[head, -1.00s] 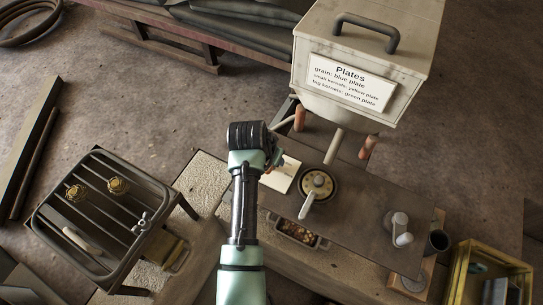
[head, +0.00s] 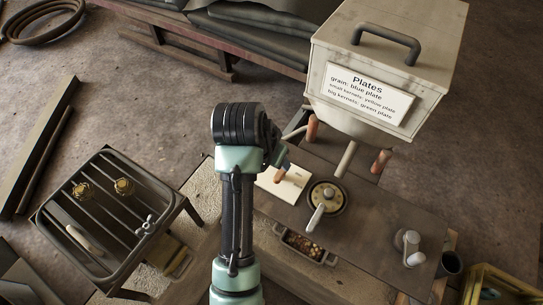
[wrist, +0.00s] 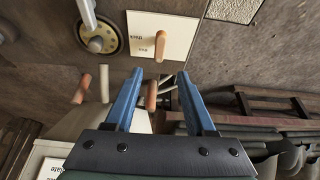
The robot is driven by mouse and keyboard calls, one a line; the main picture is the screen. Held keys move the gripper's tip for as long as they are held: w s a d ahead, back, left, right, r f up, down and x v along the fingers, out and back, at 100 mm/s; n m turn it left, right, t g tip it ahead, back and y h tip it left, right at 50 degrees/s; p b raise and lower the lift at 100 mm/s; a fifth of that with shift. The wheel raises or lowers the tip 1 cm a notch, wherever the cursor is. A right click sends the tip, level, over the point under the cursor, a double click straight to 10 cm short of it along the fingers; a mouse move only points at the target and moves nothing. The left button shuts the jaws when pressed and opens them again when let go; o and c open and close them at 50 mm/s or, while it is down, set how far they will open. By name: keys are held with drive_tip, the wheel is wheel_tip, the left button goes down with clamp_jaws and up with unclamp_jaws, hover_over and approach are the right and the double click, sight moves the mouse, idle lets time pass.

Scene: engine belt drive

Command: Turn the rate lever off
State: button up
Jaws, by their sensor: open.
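A white plate (head: 286,188) with small dark lettering lies on the bench and bears a short orange-brown lever handle (head: 281,175). The wrist view also shows this plate (wrist: 176,35) and its handle (wrist: 160,44); the lettering is too small to read surely. I cannot tell surely whether this is the rate lever. My gripper (wrist: 160,73) is open and empty, its two blue fingers apart. In the wrist view the plate's handle shows just beyond the fingertips, and another orange-brown handle (wrist: 151,96) shows between the fingers. In the head view my wrist partly hides the fingers.
A round dial with a grey lever (head: 325,197) stands right of the plate. A big pale hopper box (head: 388,70) with a Plates sign stands behind, with orange handles (head: 312,128) below it. A kernel tray (head: 305,245) is at the bench's front. A rack (head: 115,220) stands left.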

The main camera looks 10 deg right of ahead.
drive_tip(key=shift+v, duration=1.3)
drive_tip(key=w+r+n+t+b, duration=0.1)
drive_tip(key=w+r+t, duration=0.25)
drive_tip(key=r, duration=0.55)
drive_tip(key=w+a+r+n+t, duration=0.1)
drive_tip(key=w+r+t, duration=0.1)
drive_tip(key=r+t, duration=0.45)
drive_tip(key=w+r+n+t+b, duration=0.1)
drive_tip(key=w+r+t, duration=0.15)
drive_tip(key=r, duration=0.75)
drive_tip(key=s+a+r+n+t+y, duration=0.1)
drive_tip(key=s+a+r+n+t, duration=0.1)
drive_tip(key=s+r, duration=0.3)
drive_tip(key=s+a+r+n+t+y, duration=0.1)
drive_tip(key=s+r+t, duration=0.3)
drive_tip(key=r, duration=0.7)
drive_tip(key=s+a+r+n+t+y, duration=0.1)
drive_tip(key=s+a+r+t, duration=0.3)
drive_tip(key=r, duration=0.5)
drive_tip(key=shift+s+n+t, duration=0.75)
drive_tip(key=shift+s+n, duration=0.1)
drive_tip(key=shift+n, duration=0.05)
